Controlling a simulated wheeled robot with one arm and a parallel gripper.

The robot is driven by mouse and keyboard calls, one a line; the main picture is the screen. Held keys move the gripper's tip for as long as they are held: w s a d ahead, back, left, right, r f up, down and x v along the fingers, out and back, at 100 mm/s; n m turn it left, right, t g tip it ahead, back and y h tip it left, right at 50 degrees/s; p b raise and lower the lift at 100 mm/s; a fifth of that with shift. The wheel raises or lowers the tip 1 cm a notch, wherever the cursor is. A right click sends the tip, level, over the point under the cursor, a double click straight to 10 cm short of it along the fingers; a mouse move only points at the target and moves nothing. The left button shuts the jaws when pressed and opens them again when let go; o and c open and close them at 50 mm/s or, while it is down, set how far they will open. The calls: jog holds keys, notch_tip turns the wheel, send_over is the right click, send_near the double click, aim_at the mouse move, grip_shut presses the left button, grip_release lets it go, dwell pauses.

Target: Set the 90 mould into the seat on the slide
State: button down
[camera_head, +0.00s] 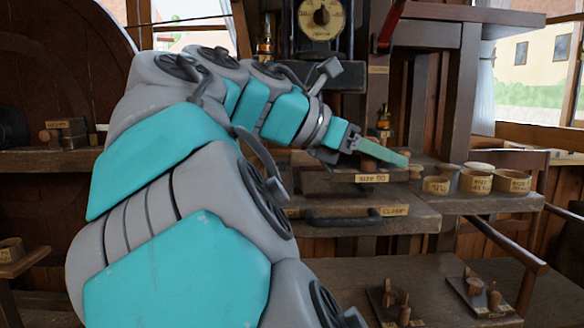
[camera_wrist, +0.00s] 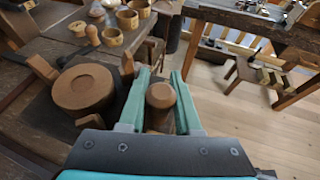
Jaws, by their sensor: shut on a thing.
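My gripper (camera_wrist: 160,82) is shut on a round-topped wooden knob (camera_wrist: 160,97), with one teal finger on each side. What the knob belongs to below is hidden by the gripper. In the head view my gripper (camera_head: 382,151) is over a dark wooden ledge bearing a "SIZE 90" label (camera_head: 371,178). I cannot tell whether that label marks the mould or a place on the slide. A broad round brown wooden piece (camera_wrist: 84,90) stands to the left of the fingers, apart from them. The seat cannot be made out clearly in either view.
Several pale labelled round cups (camera_head: 475,180) stand on the shelf right of my gripper; they also show in the wrist view (camera_wrist: 112,36). A "CLAMP" label (camera_head: 394,211) and dark bar handle (camera_head: 343,217) are below. Boards with pegs (camera_head: 475,290) lie lower right.

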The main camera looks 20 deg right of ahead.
jog(key=w, duration=0.8)
jog(key=w+f, duration=0.1)
jog(key=w, duration=0.3)
jog(key=shift+w+d+f+p, duration=0.1)
jog(key=shift+d+p, duration=0.15)
jog(key=shift+p, duration=0.1)
jog(key=shift+f, duration=1.75)
jog(key=shift+f, duration=0.45)
jog(key=c, duration=0.6)
grip_release()
